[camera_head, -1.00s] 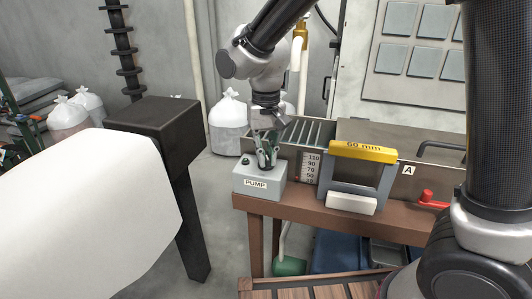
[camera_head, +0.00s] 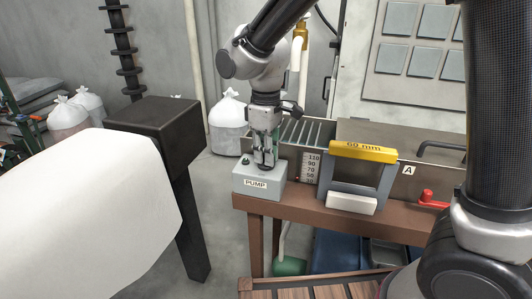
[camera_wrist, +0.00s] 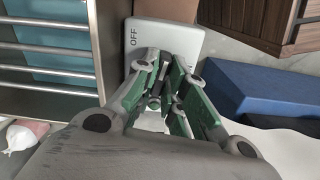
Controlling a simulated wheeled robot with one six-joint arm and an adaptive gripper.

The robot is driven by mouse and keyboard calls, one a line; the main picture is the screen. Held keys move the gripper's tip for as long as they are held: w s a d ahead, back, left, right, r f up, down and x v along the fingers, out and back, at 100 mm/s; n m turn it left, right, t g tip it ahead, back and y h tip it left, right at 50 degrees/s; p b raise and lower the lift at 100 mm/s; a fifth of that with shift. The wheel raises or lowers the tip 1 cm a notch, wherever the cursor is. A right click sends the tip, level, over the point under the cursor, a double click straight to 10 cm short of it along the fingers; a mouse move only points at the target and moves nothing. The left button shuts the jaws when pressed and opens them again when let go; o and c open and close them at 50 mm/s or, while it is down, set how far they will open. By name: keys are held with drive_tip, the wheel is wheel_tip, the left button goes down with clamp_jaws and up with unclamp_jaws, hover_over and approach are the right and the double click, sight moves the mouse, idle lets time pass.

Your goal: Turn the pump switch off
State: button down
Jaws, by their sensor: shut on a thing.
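The pump box (camera_head: 258,180) is a grey box labelled PUMP on the left end of the brown bench. My gripper (camera_head: 266,163) points down onto its top and is shut on the pump switch, which the fingers mostly hide in the head view. A small dark knob shows on the top left of the box, beside the fingers. In the wrist view, the green-padded fingers of my gripper (camera_wrist: 168,68) reach down to the pale box (camera_wrist: 182,38). An OFF mark shows on the box to the left of the fingers. I cannot tell the switch's exact position.
A slatted tank (camera_head: 310,131) stands just behind the box. A yellow-topped 60 mm frame (camera_head: 363,151) and a red handle (camera_head: 430,199) are to the right on the bench (camera_head: 300,200). A dark post (camera_head: 160,122) and a large white roll (camera_head: 85,215) are at left.

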drive_tip(key=shift+n, duration=0.7)
drive_tip(key=c, duration=1.5)
unclamp_jaws()
drive_tip(key=shift+r, duration=0.1)
wheel_tip(320, 180, up, 12)
drive_tip(key=shift+f, duration=0.1)
